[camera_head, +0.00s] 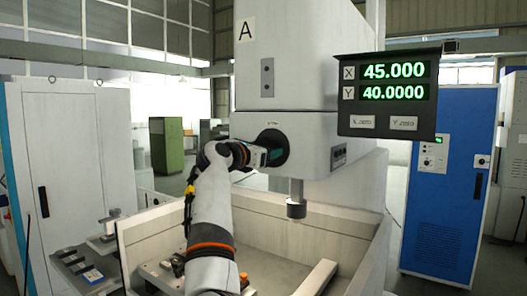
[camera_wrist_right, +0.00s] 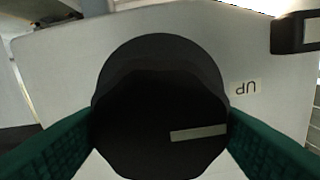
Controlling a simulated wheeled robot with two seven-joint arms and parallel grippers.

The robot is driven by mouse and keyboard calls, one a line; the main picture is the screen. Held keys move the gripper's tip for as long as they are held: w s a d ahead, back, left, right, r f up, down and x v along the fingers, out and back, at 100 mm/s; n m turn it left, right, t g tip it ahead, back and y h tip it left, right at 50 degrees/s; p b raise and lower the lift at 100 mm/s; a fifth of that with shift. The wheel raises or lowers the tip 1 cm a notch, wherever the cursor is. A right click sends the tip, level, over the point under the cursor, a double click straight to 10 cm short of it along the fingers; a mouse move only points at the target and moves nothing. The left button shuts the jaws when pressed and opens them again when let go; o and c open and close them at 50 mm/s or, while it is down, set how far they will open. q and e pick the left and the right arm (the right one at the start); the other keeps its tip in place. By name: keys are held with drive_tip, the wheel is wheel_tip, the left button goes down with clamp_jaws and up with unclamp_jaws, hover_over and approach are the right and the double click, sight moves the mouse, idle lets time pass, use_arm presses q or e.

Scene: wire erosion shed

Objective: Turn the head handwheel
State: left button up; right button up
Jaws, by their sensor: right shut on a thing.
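The head handwheel (camera_head: 273,137) is a black round knob on the front of the white machine head, below the letter A. In the right wrist view the handwheel (camera_wrist_right: 160,85) fills the middle, with a pale bar mark on its lower right. My right gripper (camera_head: 266,155) is at the handwheel, its green-padded fingers on either side. The right gripper (camera_wrist_right: 160,135) is shut on it. The fingertips are partly hidden in the head view. A label "UP", upside down in the wrist view (camera_wrist_right: 246,88), is beside the wheel. My left gripper is out of view.
A grey cylindrical nozzle (camera_head: 296,205) hangs below the head over the open tank (camera_head: 270,232). A blue cabinet (camera_head: 447,180) stands at right, a white one (camera_head: 75,165) at left.

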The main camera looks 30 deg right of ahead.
drive_tip(key=shift+d+r, duration=0.1)
drive_tip(key=shift+r, duration=0.15)
drive_tip(key=o, duration=0.7)
drive_tip(key=shift+o, duration=1.4)
drive_tip(key=shift+d+f, duration=0.1)
drive_tip(key=shift+w+d+f, duration=0.1)
drive_tip(key=shift+f, duration=0.05)
